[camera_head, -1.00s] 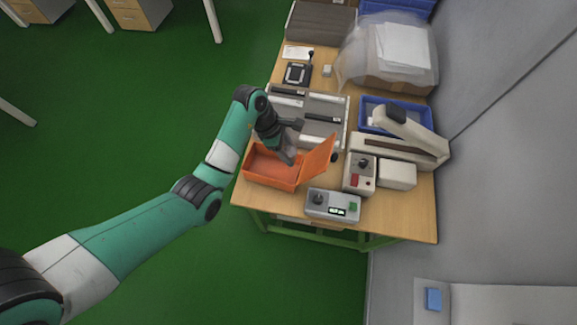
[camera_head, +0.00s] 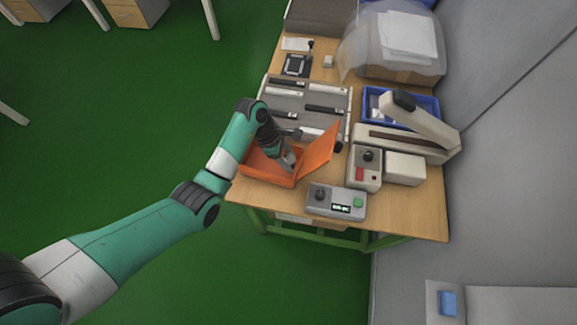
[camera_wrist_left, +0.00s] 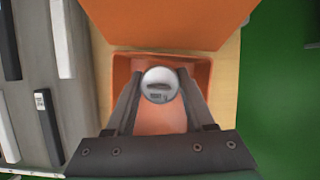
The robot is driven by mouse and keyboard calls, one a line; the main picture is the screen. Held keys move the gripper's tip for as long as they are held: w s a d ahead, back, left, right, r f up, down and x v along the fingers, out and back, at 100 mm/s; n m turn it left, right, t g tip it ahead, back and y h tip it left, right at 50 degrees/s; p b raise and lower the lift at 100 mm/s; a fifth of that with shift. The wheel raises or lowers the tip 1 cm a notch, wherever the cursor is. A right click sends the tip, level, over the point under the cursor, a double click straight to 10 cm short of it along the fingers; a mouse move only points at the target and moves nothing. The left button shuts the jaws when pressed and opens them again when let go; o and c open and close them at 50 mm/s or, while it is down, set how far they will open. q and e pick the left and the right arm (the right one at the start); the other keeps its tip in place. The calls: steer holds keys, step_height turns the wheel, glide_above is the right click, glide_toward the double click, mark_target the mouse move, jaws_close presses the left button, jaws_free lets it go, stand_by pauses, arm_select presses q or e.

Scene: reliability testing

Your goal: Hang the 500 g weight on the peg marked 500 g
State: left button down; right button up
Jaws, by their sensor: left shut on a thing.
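The weight (camera_wrist_left: 160,84) is a round silvery piece with a dark slot and small dark marks I cannot read, seen from above in the left wrist view. My left gripper (camera_wrist_left: 159,95) is shut on it, one finger on each side. In the head view this gripper (camera_head: 288,161) reaches down into the open orange box (camera_head: 262,172), and the weight cannot be made out there. The box's orange lid (camera_head: 319,152) stands raised on the right. I cannot make out a peg marked 500 g. My right gripper is not in view.
A grey rack (camera_head: 282,97) with black and white bars lies behind the box. A grey control box (camera_head: 334,202) stands in front, and a device with a red button (camera_head: 366,168) to the right. A blue tray (camera_head: 428,103) and a long-armed machine (camera_head: 425,118) stand farther right.

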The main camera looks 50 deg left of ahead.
arm_select(q)
steer(key=shift+f+b, duration=0.5)
steer(key=shift+f, duration=1.65)
steer(key=shift+f, duration=0.1)
steer(key=shift+f, duration=0.1)
steer(key=shift+c, duration=1.3)
jaws_free()
steer(key=shift+f, duration=0.1)
